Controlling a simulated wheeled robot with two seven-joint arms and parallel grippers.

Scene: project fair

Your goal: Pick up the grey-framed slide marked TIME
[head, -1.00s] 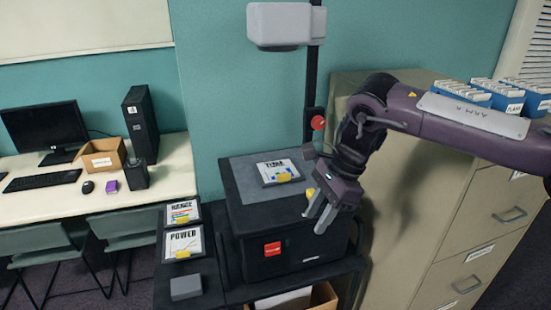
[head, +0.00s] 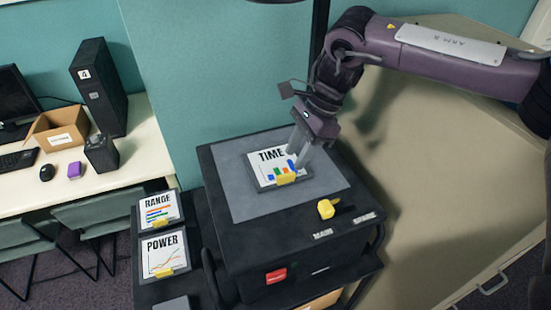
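The slide marked TIME (head: 262,168) has a dark grey frame, a white face with a coloured bar chart and a yellow tab at its near edge. It lies flat on the grey top plate (head: 240,205) of the black projector box (head: 236,248). My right gripper (head: 297,160) points down at the right part of the slide. Its two pale fingers are apart, overlapping that part in the picture and hiding some of it. I cannot tell whether they touch the slide. My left gripper is not in view.
Slides marked RANGE (head: 158,222) and POWER (head: 150,268) lie on a dark shelf left of the box. A yellow knob (head: 326,209) stands on the box's top near MAIN and SPARE labels. A black post (head: 320,25) rises behind. A beige cabinet (head: 425,215) stands at right.

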